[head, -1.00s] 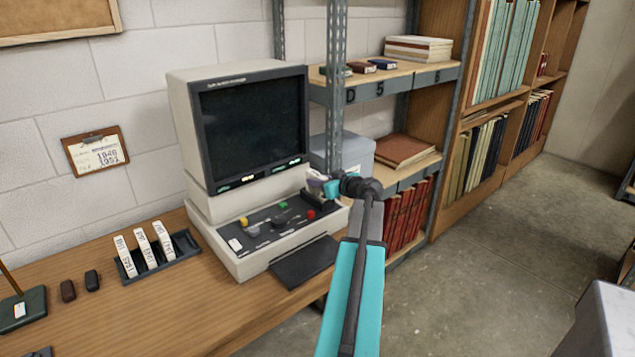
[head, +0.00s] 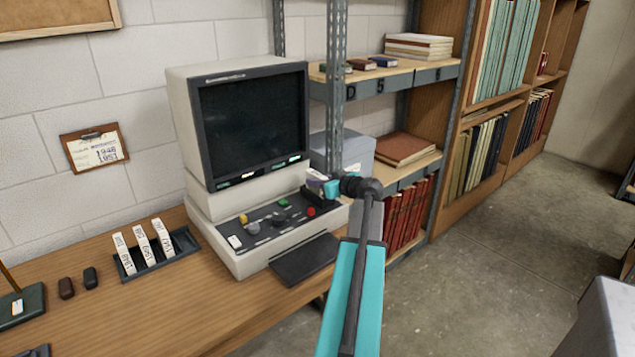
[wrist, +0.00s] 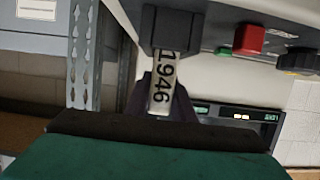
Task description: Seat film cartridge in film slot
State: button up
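A white film cartridge (wrist: 162,88) marked 1946 is in my gripper (wrist: 163,100), with a purple finger on each side of it. Its far end meets a dark block at the console, which looks like the film slot (wrist: 172,28); how deep it sits is hidden. In the head view my gripper (head: 322,182) is at the right end of the reader's control panel, and the cartridge is small and mostly hidden there. The microfilm reader (head: 192,130) has a dark screen. A rack (head: 183,250) on the desk holds three more white cartridges.
The panel's red button (wrist: 249,40) and black knob (wrist: 298,61) are close to my gripper. A steel shelf post (head: 336,80) and a grey box (head: 352,152) stand just behind.

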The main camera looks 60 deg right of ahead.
jog(key=shift+s, duration=0.15)
jog(key=shift+b+v, duration=1.45)
jog(key=shift+v, duration=3.95)
